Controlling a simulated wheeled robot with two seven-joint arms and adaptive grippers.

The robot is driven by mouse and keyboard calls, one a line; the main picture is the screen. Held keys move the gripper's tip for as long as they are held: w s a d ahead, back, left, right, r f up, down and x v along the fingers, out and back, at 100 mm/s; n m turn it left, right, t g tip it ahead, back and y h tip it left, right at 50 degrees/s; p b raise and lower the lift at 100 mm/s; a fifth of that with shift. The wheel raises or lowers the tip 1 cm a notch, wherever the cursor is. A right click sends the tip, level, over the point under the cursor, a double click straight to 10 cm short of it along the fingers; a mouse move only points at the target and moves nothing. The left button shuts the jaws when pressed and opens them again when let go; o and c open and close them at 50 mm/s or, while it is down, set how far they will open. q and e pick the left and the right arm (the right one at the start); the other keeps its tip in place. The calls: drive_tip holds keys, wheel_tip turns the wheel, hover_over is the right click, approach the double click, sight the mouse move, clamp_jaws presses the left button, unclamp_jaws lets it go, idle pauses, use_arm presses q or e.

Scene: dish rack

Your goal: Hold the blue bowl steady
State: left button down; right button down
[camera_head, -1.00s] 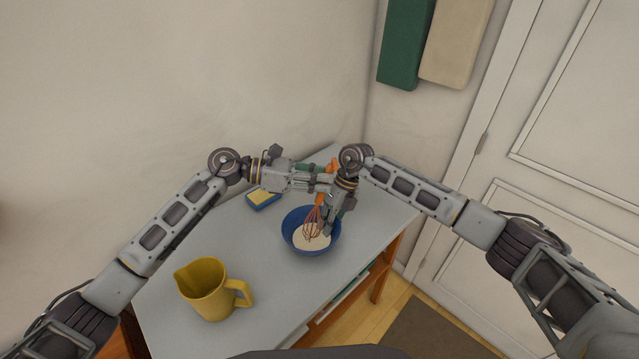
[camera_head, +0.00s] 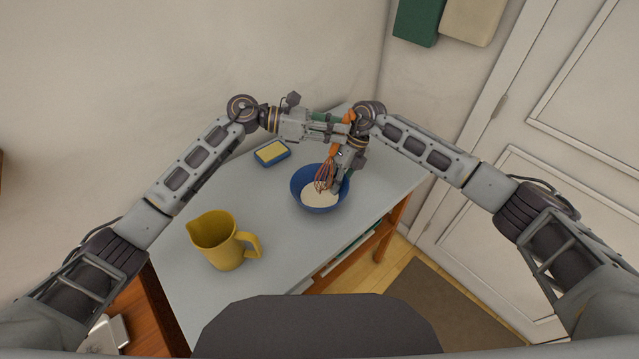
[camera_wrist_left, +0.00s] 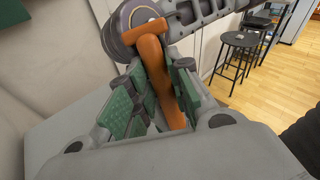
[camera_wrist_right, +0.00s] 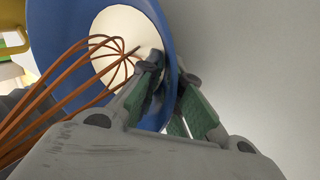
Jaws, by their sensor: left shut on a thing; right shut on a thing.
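The blue bowl (camera_head: 300,186) stands on the grey table with white contents (camera_head: 318,199) in it. My right gripper (camera_head: 341,182) reaches down to its right side. In the right wrist view, the fingers (camera_wrist_right: 172,95) are shut on the bowl's wall (camera_wrist_right: 160,20), one inside and one outside. My left gripper (camera_head: 345,129) is above the bowl, shut on the orange handle (camera_wrist_left: 163,80) of a whisk. The whisk's wire head (camera_head: 325,180) hangs tilted inside the bowl; it also shows in the right wrist view (camera_wrist_right: 70,85). Whether its wires touch the contents is unclear.
A yellow jug (camera_head: 222,240) stands at the table's front left. A yellow and blue sponge (camera_head: 271,152) lies left of the bowl, near the wall. The table (camera_head: 265,205) is clear between jug and bowl. Its right edge is close to the bowl.

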use_arm(q)
drive_tip(key=s+a, duration=0.2)
drive_tip(key=s, duration=0.4)
drive_tip(key=shift+a, duration=0.1)
drive_tip(key=w, duration=0.6)
drive_tip(key=shift+w, duration=0.4)
idle(0.5)
drive_tip(key=s+d, duration=0.2)
drive_tip(key=s, duration=0.4)
drive_tip(key=shift+s+d, duration=0.2)
drive_tip(key=shift+s, duration=0.05)
drive_tip(key=shift+w, duration=0.1)
drive_tip(key=w+a, duration=0.4)
drive_tip(key=w, duration=0.1)
drive_tip(key=shift+a, duration=0.25)
drive_tip(key=shift+w, duration=0.1)
